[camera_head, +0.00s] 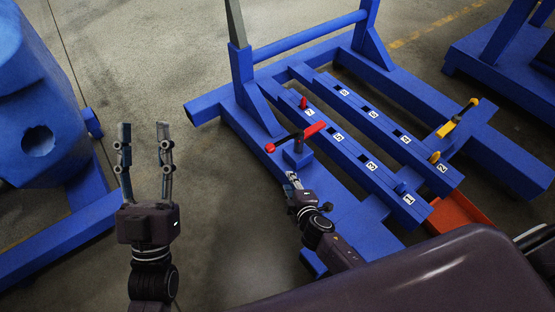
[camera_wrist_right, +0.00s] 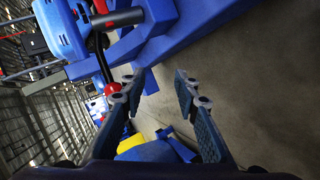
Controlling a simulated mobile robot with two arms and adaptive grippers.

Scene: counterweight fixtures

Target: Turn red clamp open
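The red clamp (camera_head: 314,130) sits on a blue post at the near left edge of the blue fixture frame. Its dark lever slants down to the left and ends in a red ball knob (camera_head: 270,148). My right gripper (camera_head: 292,180) is just below the clamp in the head view. In the right wrist view its fingers (camera_wrist_right: 160,78) are apart with nothing between them. The red ball knob (camera_wrist_right: 112,88) shows there beside the left finger, outside the gap; whether they touch I cannot tell. My left gripper (camera_head: 144,126) is open and empty, pointing up over the floor.
The blue frame (camera_head: 395,215) carries numbered slotted rails. A yellow clamp (camera_head: 458,118) stands on its far right side, and an orange-red tray (camera_head: 458,212) lies at its right end. A large blue block (camera_head: 40,110) is at the left. Bare floor lies between.

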